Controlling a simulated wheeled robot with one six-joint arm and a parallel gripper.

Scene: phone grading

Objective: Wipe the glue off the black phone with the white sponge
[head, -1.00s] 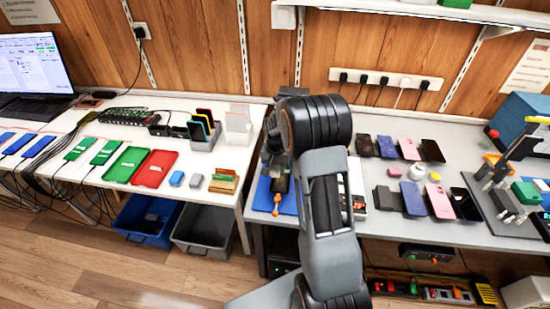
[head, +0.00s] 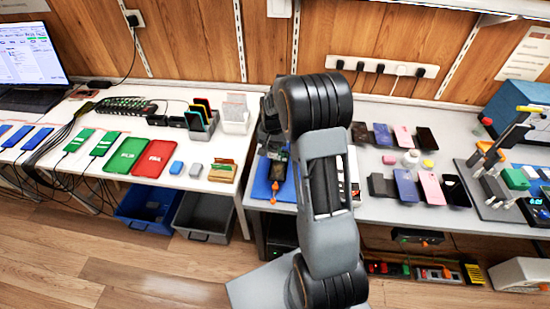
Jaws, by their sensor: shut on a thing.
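My gripper (head: 273,148) is small and dark at the far end of my arm, above the back part of the blue mat (head: 262,188). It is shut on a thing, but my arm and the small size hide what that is. A black phone (head: 279,168) lies on the blue mat just below the gripper. I cannot tell whether they touch. Any glue on the phone is too small to make out. I cannot pick out the white sponge with certainty.
An orange-handled tool (head: 275,187) lies on the mat. Several phones (head: 405,186) lie in rows to the right, with a white jar (head: 411,159) and a yellow lid (head: 428,163) among them. A white table (head: 190,184) with trays stands left. My arm covers the desk's middle.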

